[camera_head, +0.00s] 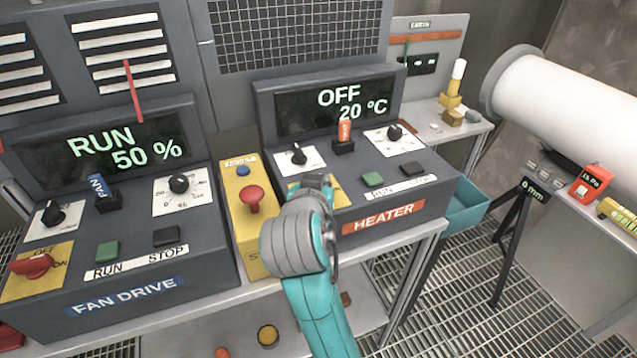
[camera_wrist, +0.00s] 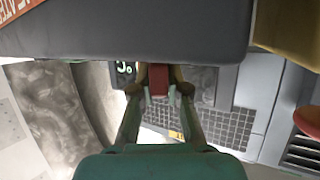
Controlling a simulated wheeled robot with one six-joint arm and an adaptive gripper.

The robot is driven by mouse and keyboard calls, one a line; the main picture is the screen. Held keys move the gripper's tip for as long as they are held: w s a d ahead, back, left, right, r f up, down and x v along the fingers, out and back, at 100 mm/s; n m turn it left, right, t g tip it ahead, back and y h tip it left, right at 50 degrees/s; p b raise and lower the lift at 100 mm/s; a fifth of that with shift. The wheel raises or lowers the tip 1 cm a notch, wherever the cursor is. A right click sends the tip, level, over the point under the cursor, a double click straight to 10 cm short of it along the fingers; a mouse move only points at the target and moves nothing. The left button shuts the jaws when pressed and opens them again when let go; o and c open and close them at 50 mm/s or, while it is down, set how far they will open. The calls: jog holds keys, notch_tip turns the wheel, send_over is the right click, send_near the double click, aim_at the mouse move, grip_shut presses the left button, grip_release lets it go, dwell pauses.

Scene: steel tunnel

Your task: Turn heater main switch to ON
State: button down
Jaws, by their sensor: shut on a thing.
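The grey heater panel (camera_head: 395,185) stands right of centre in the head view. Its display (camera_head: 335,107) reads OFF and 20 °C. A yellow plate (camera_head: 297,187) at its front left is mostly covered by my gripper (camera_head: 317,183), so the main switch there is hidden in this view. In the wrist view my gripper (camera_wrist: 158,90) has its two fingers closed on a red switch handle (camera_wrist: 158,80) between the tips. I cannot tell the angle of the switch against its OFF and ON marks.
A yellow box with a red mushroom button (camera_head: 252,196) stands just left of the heater panel. The fan drive panel (camera_head: 115,240), showing RUN and 50 %, is farther left. Heater knobs (camera_head: 298,155) and RUN and STOP buttons (camera_head: 373,179) sit close to my gripper.

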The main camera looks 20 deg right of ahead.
jog(key=shift+m+g+h, duration=0.9)
jog(key=shift+m+h, duration=0.4)
jog(key=shift+m, duration=0.1)
jog(key=shift+m+g, duration=0.3)
jog(key=c, duration=1.2)
grip_release()
jog(key=shift+o, duration=0.2)
jog(key=v, duration=1.2)
jog(key=shift+f, duration=0.2)
jog(key=shift+a, duration=0.1)
